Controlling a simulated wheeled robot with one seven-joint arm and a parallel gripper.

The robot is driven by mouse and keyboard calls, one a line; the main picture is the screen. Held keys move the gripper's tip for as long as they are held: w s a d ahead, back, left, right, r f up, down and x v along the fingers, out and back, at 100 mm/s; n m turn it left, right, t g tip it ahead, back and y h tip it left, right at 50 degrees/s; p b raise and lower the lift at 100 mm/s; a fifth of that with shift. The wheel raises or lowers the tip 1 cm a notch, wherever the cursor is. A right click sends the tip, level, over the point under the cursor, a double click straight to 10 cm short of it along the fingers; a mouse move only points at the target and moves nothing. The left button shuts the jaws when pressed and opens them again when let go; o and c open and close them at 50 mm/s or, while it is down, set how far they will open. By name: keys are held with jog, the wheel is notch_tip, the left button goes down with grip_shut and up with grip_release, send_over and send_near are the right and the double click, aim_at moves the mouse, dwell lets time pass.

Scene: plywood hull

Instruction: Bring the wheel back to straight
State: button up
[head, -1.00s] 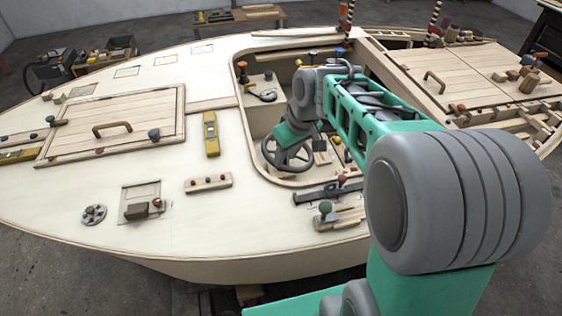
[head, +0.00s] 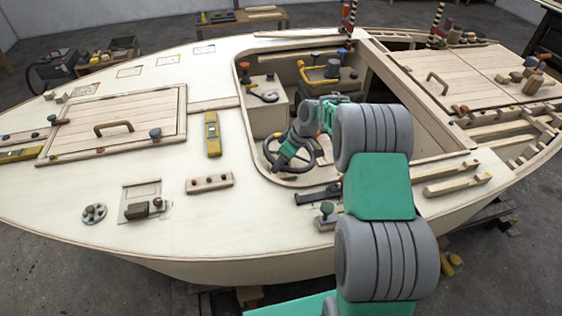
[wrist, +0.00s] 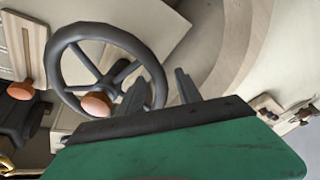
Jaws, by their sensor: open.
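The dark steering wheel (head: 266,152) sits in the cockpit well, partly covered by my arm in the head view. In the wrist view the wheel (wrist: 54,68) shows its round rim and several spokes. My gripper (wrist: 160,91) is open at the right side of the rim, and the rim passes between its two dark fingers in that view. I cannot tell whether the fingers touch it. An orange knob (wrist: 97,103) shows at the lower part of the wheel; whether it is fixed to the wheel is unclear. In the head view my gripper (head: 282,160) is small and its fingers are hard to make out.
The cockpit well has a pale raised rim around the wheel. A yellow level (head: 212,134) lies left of the well. A yellow-handled item (head: 320,73) stands behind.

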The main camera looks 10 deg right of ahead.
grip_shut()
dwell(0.4)
dwell(0.9)
